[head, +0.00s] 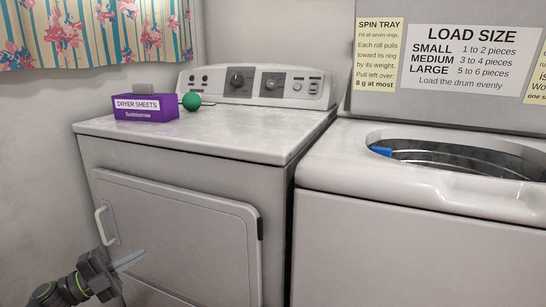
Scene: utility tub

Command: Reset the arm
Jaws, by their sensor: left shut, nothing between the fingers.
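My left gripper (128,260) is at the lower left in the head view, in front of the dryer's closed door (185,240). Its fingers are shut and hold nothing. It is below and to the right of the door's white handle (104,226) in the picture, and I cannot tell whether it touches the door. My right gripper is not in view.
On the dryer top (240,138) stand a purple dryer sheets box (145,107) and a green ball (191,101). At right is an open washer (420,195) with something blue (381,151) at its drum opening. A striped floral curtain (95,30) hangs upper left.

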